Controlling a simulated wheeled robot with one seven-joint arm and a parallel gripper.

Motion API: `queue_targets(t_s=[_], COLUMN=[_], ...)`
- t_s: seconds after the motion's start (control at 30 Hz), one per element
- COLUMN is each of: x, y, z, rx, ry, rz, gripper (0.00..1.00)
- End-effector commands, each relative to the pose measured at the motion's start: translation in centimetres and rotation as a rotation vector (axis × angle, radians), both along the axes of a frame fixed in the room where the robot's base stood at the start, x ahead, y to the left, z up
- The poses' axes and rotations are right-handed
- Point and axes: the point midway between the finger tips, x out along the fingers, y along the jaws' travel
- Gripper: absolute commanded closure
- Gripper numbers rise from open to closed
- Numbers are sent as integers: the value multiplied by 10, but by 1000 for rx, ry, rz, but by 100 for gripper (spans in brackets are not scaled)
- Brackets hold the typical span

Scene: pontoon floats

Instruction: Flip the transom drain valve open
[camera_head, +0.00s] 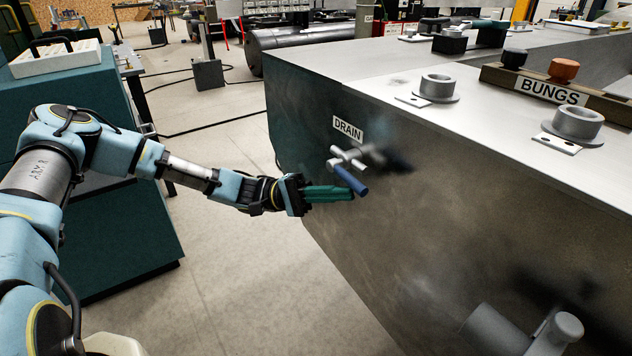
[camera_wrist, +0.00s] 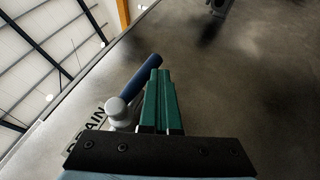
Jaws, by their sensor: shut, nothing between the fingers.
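The transom drain valve (camera_head: 347,157) is a pale metal fitting on the dark side of the metal float, below a white DRAIN label (camera_head: 347,128). Its blue handle (camera_head: 351,181) slants down to the right in the head view. In the wrist view the blue handle (camera_wrist: 133,79) and the pale valve body (camera_wrist: 119,113) lie just left of my fingers. My gripper (camera_head: 350,193) has green fingers, shut with nothing between them. Its tips are close to the handle's lower end in the head view; I cannot tell whether they touch. The gripper also shows in the wrist view (camera_wrist: 160,75).
The float's top (camera_head: 390,78) carries pale round fittings (camera_head: 438,87) and a BUNGS holder (camera_head: 555,92) with a black and an orange bung. A grey pipe fitting (camera_head: 560,328) sticks out at lower right. A teal cabinet (camera_head: 120,225) stands behind my arm. The floor (camera_head: 270,270) below is clear.

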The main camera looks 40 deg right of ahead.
Motion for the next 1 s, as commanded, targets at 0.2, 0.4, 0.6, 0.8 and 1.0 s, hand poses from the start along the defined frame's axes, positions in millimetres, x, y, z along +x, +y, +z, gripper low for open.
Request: queue_targets(t_s=[0.2,0.4,0.6,0.8,1.0], x=[-2,-3,-3,-3,-4], y=[0,0,0,0,-1], z=[3,4,4,4,-13], rx=[4,6,5,5,6], ry=[69,90,91,91,91], rz=[0,1,0,0,-2], gripper=[100,100,100,100,100])
